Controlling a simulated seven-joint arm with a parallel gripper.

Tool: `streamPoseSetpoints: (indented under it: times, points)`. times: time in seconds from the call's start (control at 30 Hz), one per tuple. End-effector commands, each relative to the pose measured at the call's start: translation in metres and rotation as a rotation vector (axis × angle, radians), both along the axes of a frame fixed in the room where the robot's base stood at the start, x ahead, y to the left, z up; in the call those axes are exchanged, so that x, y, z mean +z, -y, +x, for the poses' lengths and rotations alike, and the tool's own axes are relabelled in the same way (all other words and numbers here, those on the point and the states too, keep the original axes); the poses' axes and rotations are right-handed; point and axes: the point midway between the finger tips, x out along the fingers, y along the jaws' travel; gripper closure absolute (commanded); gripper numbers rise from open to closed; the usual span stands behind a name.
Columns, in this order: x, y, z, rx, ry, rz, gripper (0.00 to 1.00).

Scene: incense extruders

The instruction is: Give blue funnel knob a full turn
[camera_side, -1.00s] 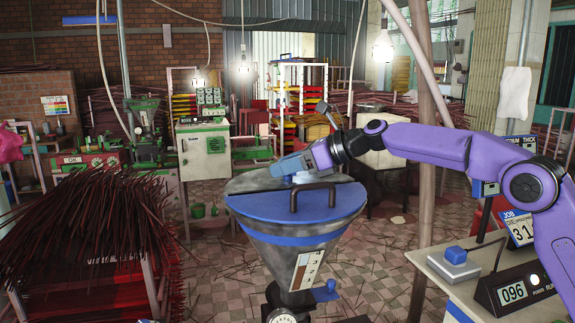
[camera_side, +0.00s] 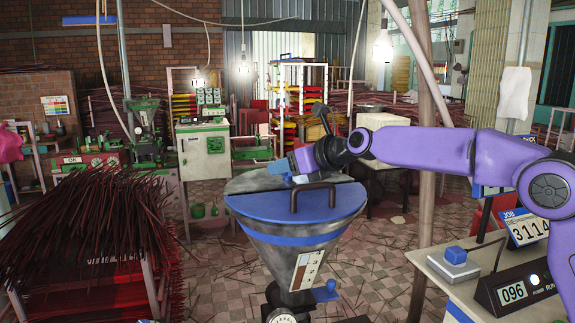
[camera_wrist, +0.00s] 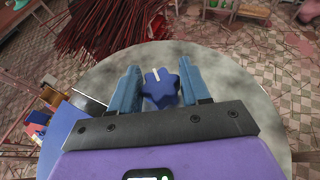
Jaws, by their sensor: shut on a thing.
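The funnel (camera_side: 290,236) is a large grey metal cone with a blue half lid (camera_side: 265,207) and a dark handle. A blue star-shaped knob (camera_wrist: 160,90) with a white mark stands on the funnel top. In the wrist view the mark points up and slightly left. My gripper (camera_wrist: 160,88) is shut on the knob, one blue finger on each side. In the side view my gripper (camera_side: 287,167) is low over the back of the funnel top. The fingers hide most of the knob there.
A dark arched handle (camera_side: 313,188) rises from the lid near my gripper. A smaller blue knob (camera_side: 325,291) sits low on the funnel's front. A counter with a blue button (camera_side: 455,254) and a 096 display (camera_side: 512,293) is at right. Incense sticks (camera_side: 90,235) pile up at left.

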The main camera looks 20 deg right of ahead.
Motion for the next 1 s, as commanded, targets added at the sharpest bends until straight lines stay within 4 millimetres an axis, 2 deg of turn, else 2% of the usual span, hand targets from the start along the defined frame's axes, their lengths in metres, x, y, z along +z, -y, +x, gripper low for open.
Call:
streamPoseSetpoints:
  times: [0.2,0.23,0.3,0.67,0.83,1.0]
  points:
    - [0.0,0.0,0.0,-0.001,0.0,0.002,0.84]
    - [0.0,0.0,0.0,-0.001,0.001,0.003,0.5]
    - [0.0,0.0,0.0,-0.001,0.0,0.002,0.33]
    - [0.002,0.001,-0.002,0.001,0.0,0.002,0.33]
    - [0.008,0.009,-0.014,0.0,0.0,0.002,0.33]
    - [0.019,0.021,-0.035,-0.001,0.001,0.003,0.33]
